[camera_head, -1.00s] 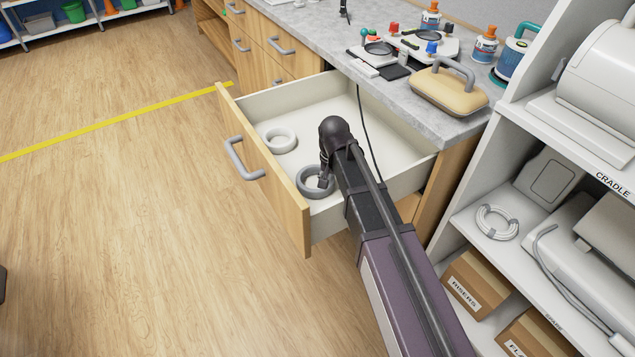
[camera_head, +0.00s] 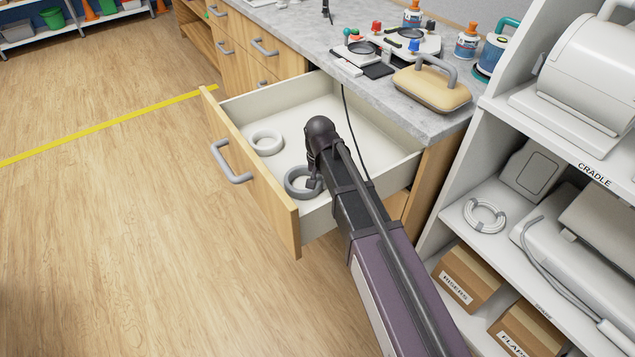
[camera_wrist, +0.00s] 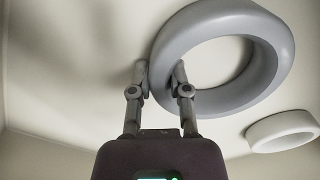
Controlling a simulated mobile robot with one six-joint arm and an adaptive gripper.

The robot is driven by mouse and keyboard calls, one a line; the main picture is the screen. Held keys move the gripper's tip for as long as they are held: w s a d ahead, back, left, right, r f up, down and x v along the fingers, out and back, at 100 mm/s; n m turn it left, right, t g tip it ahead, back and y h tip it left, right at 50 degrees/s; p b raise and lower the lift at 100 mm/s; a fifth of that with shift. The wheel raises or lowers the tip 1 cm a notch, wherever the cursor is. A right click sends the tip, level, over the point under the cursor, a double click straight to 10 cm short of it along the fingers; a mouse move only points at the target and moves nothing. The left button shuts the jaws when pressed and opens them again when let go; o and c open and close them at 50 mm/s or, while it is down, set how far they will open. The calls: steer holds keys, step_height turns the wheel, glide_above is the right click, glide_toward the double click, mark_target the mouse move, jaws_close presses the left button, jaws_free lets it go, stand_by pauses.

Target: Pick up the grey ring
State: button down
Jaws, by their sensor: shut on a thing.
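The grey ring (camera_head: 303,182) is in the open drawer (camera_head: 284,148), near its front right corner. It also shows large in the wrist view (camera_wrist: 163,72). My gripper (camera_head: 314,184) reaches down into the drawer from the right. In the wrist view my gripper (camera_wrist: 162,82) is shut on the near left side of the grey ring's band, one finger outside it and one inside its hole. In the head view the arm hides part of the ring's right side. I cannot tell whether the ring touches the drawer floor.
A white ring (camera_head: 265,142) lies in the drawer behind the grey one, apart from it; it also shows in the wrist view (camera_wrist: 283,131). The drawer's wooden front (camera_head: 255,180) and walls surround my gripper. A worktop (camera_head: 330,60) with equipment overhangs behind. White shelves (camera_head: 500,240) stand at right.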

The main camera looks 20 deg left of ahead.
steer(key=shift+r+p, duration=4.9)
steer(key=shift+r, duration=0.05)
steer(key=shift+r, duration=0.15)
